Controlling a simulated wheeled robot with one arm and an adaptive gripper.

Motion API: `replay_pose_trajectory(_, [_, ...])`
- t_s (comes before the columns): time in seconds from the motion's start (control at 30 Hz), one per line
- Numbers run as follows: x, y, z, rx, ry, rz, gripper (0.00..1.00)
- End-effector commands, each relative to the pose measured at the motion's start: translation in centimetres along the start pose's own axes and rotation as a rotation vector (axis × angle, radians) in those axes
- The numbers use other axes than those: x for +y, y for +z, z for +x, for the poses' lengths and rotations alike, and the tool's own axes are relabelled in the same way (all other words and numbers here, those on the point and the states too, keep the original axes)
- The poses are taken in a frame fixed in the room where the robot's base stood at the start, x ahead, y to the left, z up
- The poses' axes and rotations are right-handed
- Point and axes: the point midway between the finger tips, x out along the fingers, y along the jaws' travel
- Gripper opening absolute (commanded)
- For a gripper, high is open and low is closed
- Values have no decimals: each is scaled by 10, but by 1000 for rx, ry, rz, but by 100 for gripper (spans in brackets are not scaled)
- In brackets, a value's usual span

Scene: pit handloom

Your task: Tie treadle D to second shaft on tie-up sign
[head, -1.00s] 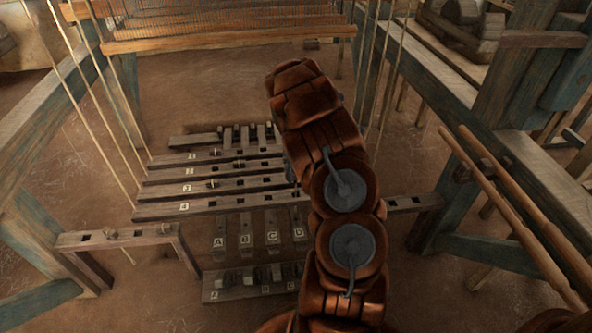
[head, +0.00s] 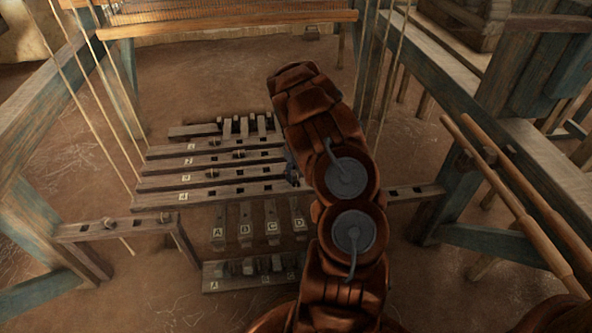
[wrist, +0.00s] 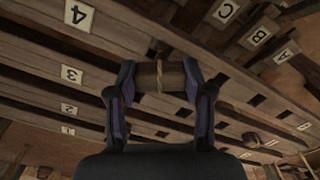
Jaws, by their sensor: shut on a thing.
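My gripper (wrist: 160,85) is shut on a small wooden toggle (wrist: 171,77) with a cord around its middle, one finger at each end. It is above the numbered bars; in the head view my arm hides most of it. The bars 1 to 4 (head: 235,189) lie crosswise, marked with white number plates, and have square holes. Treadles A, B, C and D (head: 271,212) lie in front of bar 4, side by side. The wrist view shows a treadle marked C (wrist: 225,11). I cannot tell whether the held toggle touches a bar.
A low labelled board (head: 215,284) with several pegs stands in front of the treadles. A low wooden rail (head: 140,229) with holes is at left. Cords hang at left, and loom posts stand on both sides. Bare floor (head: 225,75) lies behind the bars.

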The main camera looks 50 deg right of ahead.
Motion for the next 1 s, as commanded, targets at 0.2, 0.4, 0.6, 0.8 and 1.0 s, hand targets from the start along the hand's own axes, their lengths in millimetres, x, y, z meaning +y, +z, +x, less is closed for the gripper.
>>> replay_pose_trajectory(0.2, [0, 0, 13, 1, 0, 0, 25])
replay_pose_trajectory(0.4, [0, -1, 23, 1, 1, 0, 25])
replay_pose_trajectory(0.6, [0, 0, 30, 0, 1, -1, 25])
replay_pose_trajectory(0.8, [0, 0, 32, 0, 2, -1, 25])
replay_pose_trajectory(1.0, [0, 0, 31, 1, 2, -1, 25])
